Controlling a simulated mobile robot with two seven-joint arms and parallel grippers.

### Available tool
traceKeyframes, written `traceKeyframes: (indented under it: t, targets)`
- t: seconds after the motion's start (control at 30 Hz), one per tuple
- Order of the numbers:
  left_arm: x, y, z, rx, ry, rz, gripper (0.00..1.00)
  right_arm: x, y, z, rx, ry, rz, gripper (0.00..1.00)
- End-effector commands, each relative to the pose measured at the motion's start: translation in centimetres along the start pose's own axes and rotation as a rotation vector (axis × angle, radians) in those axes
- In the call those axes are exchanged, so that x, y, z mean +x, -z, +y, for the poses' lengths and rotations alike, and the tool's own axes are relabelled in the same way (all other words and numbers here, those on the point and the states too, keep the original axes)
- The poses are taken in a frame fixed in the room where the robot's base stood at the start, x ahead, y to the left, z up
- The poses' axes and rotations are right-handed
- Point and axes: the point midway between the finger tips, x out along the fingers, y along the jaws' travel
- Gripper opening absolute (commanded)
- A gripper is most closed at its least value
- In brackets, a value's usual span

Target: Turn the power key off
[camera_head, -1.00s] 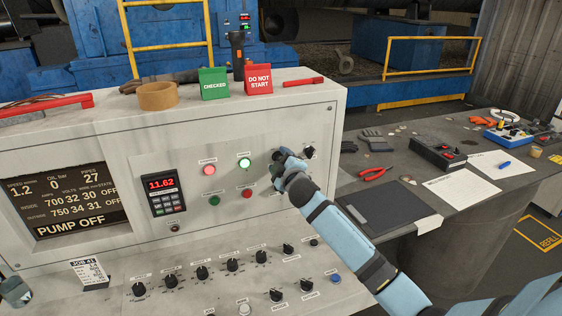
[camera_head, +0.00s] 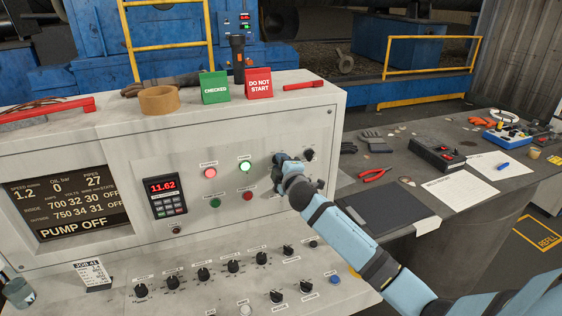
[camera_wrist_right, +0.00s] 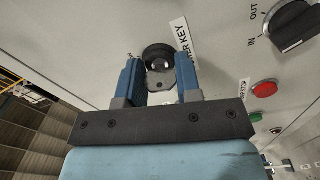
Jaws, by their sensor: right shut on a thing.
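The power key (camera_wrist_right: 159,80) is a small metal key in a round black lock on the grey panel. In the right wrist view it sits between the two blue fingers of my right gripper (camera_wrist_right: 160,72). The fingers are shut on it. Beside the lock is a white label (camera_wrist_right: 186,45) with "KEY" readable and its start covered. In the head view my right gripper (camera_head: 282,166) is against the panel's right part and hides the key. My left gripper is not in view.
Several black knobs line the sloped panel below. A cluttered work table (camera_head: 400,160) stands at right.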

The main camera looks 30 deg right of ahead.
Motion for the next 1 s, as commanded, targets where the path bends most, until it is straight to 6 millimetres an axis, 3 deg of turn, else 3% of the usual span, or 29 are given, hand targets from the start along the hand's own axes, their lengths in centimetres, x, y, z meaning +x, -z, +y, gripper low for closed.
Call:
traceKeyframes:
  t: [0.6,1.0]
  targets:
    - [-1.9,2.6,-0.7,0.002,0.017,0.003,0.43,0.0,0.0,0.2,-0.556,0.001,-0.001,0.08]
    - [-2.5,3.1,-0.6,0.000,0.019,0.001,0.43,0.0,0.0,0.1,-0.742,0.000,0.000,0.08]
